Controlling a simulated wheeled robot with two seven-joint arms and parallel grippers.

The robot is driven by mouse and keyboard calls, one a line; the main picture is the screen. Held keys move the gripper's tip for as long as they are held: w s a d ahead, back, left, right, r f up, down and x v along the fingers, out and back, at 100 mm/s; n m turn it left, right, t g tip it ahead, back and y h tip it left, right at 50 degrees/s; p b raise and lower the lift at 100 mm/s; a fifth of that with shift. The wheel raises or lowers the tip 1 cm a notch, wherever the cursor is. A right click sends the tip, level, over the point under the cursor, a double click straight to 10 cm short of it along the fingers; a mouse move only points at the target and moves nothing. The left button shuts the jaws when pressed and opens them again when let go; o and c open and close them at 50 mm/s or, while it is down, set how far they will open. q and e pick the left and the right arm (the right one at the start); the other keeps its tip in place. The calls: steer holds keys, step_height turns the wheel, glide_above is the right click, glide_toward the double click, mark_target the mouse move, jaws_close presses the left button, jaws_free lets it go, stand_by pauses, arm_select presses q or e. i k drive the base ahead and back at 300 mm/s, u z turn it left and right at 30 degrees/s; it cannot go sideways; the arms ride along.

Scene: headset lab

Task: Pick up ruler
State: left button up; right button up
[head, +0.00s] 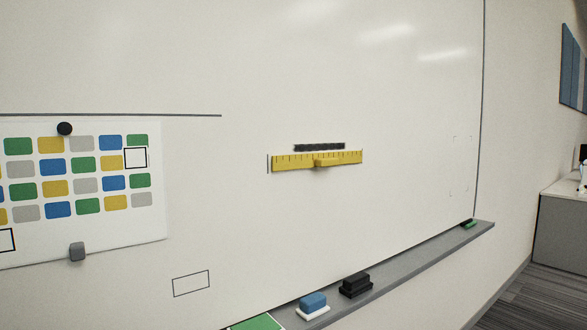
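A yellow ruler (294,162) with dark tick marks and a raised yellow handle at its middle sits nearly level against the whiteboard (390,90). A short dark vertical line is drawn at its left end. A thick black strip (319,147) lies just above it on the board. Neither of my grippers shows in the head view.
A grey tray (420,256) runs along the board's lower edge, holding a blue eraser (313,301), a black block (355,284) and a green-and-black marker (468,223). A chart (105,235) with coloured cells hangs at left.

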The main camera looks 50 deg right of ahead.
mark_target(303, 160)
steer(key=z, duration=3.1)
steer(key=i, duration=2.6)
steer(key=u, duration=3.1)
